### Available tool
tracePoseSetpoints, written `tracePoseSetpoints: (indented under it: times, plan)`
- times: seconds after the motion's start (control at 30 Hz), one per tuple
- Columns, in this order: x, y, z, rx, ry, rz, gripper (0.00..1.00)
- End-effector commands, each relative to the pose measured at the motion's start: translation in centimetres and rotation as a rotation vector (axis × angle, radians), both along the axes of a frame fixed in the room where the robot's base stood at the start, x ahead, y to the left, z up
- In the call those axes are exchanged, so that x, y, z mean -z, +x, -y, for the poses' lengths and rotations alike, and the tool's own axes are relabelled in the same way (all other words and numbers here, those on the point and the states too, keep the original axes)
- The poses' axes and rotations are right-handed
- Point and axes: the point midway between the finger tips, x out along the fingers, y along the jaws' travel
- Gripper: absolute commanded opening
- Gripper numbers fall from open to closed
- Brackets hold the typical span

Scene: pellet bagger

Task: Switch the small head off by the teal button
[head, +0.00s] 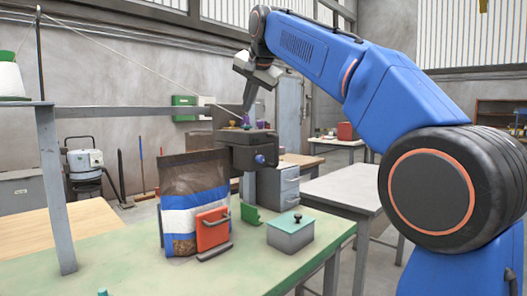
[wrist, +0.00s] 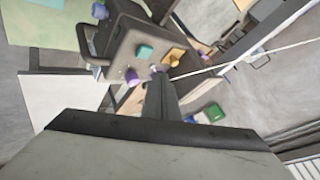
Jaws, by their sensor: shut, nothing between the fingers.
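The small head (head: 243,157) is a dark block behind the filled bag (head: 195,180); its top also shows in the wrist view (wrist: 121,46). The square teal button (wrist: 145,51) sits on that top, between a purple knob (wrist: 132,77) and a yellow part (wrist: 175,56). My gripper (head: 247,116) is shut and empty, pointing down over the head's top. In the wrist view the closed fingertips (wrist: 160,74) appear just below and right of the teal button. I cannot tell whether they touch anything.
A white thread (head: 130,62) runs from a tall post to the head. A red clamp plate (head: 212,228) and grey box (head: 290,235) stand on the green table (head: 130,265).

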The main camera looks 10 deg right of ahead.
Motion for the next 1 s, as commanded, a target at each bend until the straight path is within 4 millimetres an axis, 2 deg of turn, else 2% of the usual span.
tracePoseSetpoints:
  times: [0.5,0.87,1.0]
  plan:
    - [-3.7,0.0,0.0,0.000,0.000,0.001,0.00]
    - [-3.7,-0.1,0.1,-0.001,-0.002,-0.001,0.00]
    - [-2.8,-1.2,0.8,-0.015,-0.023,-0.011,0.00]
